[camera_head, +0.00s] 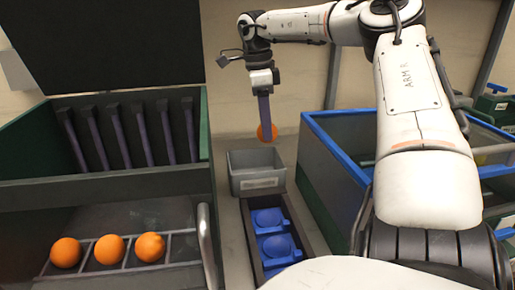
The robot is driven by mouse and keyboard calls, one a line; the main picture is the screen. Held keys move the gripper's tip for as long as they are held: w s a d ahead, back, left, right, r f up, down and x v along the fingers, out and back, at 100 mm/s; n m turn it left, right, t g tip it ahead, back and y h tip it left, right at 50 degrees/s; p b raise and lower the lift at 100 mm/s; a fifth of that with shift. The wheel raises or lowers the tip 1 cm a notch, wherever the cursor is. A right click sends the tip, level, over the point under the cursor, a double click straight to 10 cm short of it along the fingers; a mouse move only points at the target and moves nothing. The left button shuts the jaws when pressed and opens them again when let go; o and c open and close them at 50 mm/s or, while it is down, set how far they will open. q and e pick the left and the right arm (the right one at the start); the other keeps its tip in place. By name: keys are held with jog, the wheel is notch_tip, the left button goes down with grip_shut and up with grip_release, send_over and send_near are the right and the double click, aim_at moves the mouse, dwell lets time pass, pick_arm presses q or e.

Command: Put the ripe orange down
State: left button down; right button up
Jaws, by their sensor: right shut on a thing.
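My right gripper (266,133) comes in from the top right and points down at the middle of the view. It is shut on an orange (274,131), which is partly hidden behind the finger. The held orange shows above the far edge of a small grey bin (257,184) with a pale label on its front. Whether it is straight over the bin I cannot tell. Three more oranges (66,253) lie in a row on a rack at the lower left. My left gripper is not in view.
A dark green-sided machine (105,185) with several upright slats fills the left. A dark tray with blue holders (268,219) lies in front of the grey bin. A blue-rimmed crate (318,150) stands at the right, partly behind my right arm.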

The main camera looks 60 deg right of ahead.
notch_tip(320, 180, down, 9)
jog(key=shift+w+f+b, duration=0.1)
jog(key=shift+f+b, duration=0.05)
jog(key=shift+b, duration=0.2)
jog(key=shift+f+b, duration=0.3)
jog(key=shift+f, duration=0.3)
jog(key=o, duration=1)
jog(key=shift+o, duration=0.4)
jog(key=shift+r, duration=0.15)
